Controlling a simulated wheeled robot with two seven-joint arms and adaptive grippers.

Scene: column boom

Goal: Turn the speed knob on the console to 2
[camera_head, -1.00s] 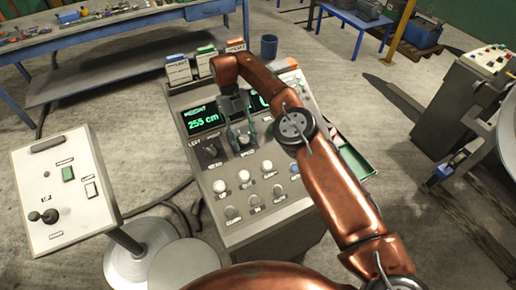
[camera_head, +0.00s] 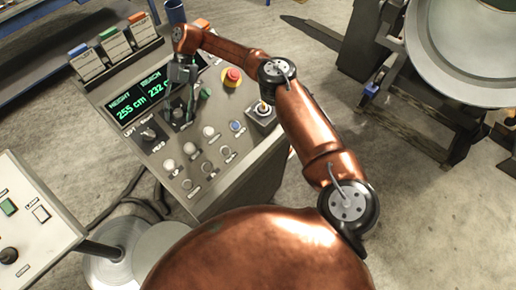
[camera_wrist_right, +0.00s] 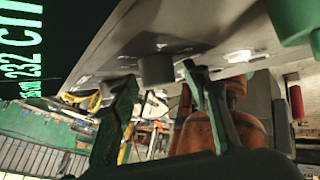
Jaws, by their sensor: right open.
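The grey console (camera_head: 215,178) stands left of centre in the head view. Its speed knob (camera_head: 178,115) is small and dark, below the display, partly hidden by my right gripper (camera_head: 180,98). In the right wrist view a dark round knob (camera_wrist_right: 155,68) appears between the tips of my open right gripper (camera_wrist_right: 158,78), with space on both sides. Whether the fingertips touch it cannot be told. The knob's setting and scale are not readable. My left gripper is not in view.
The display (camera_head: 133,104) reads height 255 cm and a partly covered reach of 232. A red stop button (camera_head: 232,77), a green button (camera_head: 206,93) and another dark switch (camera_head: 148,133) are near. A second panel (camera_head: 30,225) stands at left.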

